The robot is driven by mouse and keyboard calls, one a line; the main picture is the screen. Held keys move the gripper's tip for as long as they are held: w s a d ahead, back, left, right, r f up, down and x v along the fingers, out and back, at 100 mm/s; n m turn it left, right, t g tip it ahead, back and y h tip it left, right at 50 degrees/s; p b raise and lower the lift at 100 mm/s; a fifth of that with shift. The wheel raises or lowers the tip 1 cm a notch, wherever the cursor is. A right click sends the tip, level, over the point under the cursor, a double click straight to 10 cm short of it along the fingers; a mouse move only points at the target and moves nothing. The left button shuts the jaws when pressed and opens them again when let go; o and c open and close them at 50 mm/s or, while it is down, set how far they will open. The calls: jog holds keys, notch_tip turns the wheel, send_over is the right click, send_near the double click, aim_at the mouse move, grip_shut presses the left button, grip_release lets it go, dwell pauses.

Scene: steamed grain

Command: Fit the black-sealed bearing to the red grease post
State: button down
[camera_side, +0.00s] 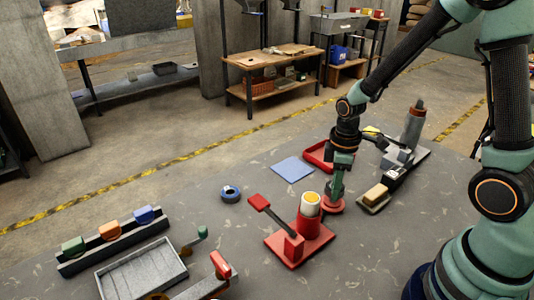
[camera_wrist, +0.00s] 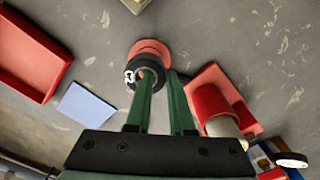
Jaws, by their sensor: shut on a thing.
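My gripper (camera_wrist: 160,82) is shut on a black ring-shaped bearing (camera_wrist: 132,84). The bearing sits at the left fingertip, tilted in the wrist view, with a small white mark on its side. The left finger overlaps its hole. A round red base (camera_wrist: 150,47), which looks like the grease post's, lies just beyond the bearing. In the side view my gripper (camera_side: 335,192) is low over this red base (camera_side: 331,207). The post's shaft is hidden, and I cannot tell whether the bearing touches it. The held bearing is hard to make out in the side view.
A red cylinder with a cream top (camera_side: 310,204) stands on a red plate close beside my gripper.

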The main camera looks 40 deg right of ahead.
jog(key=shift+f, duration=0.2)
jog(key=shift+r, duration=0.3)
dwell(0.4)
jog(key=shift+f, duration=0.3)
dwell(0.5)
jog(key=shift+r, duration=0.3)
dwell(0.4)
jog(key=c, duration=0.7)
grip_release()
